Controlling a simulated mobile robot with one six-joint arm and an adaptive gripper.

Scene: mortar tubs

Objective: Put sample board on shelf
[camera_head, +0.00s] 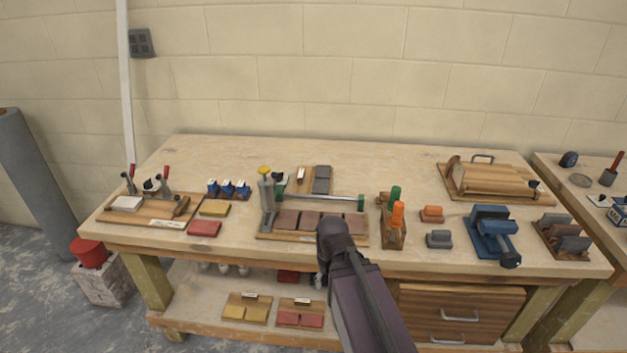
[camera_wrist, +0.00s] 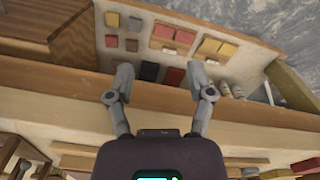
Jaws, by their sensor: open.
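A small wooden board with two dark grey tiles and a white label, which looks like the sample board (camera_head: 295,187), lies on the bench top behind a longer board of brown tiles. The shelf (camera_head: 190,305) runs under the bench top. Similar boards, one with yellow tiles (camera_head: 246,308) and one with red tiles (camera_head: 299,314), sit on it. In the wrist view my gripper (camera_wrist: 160,68) is open and empty, its fingers apart in front of the bench edge and shelf. In the head view my arm hides the fingers. The grey-tiled board is not clearly seen in the wrist view.
The long board of brown tiles (camera_head: 262,236) has a green-ended bar behind it. A grey bottle (camera_head: 266,192) stands close left of the grey-tiled board. Orange and green handled tools (camera_head: 397,217) stand to the right. Drawers (camera_head: 460,312) bound the shelf's right side.

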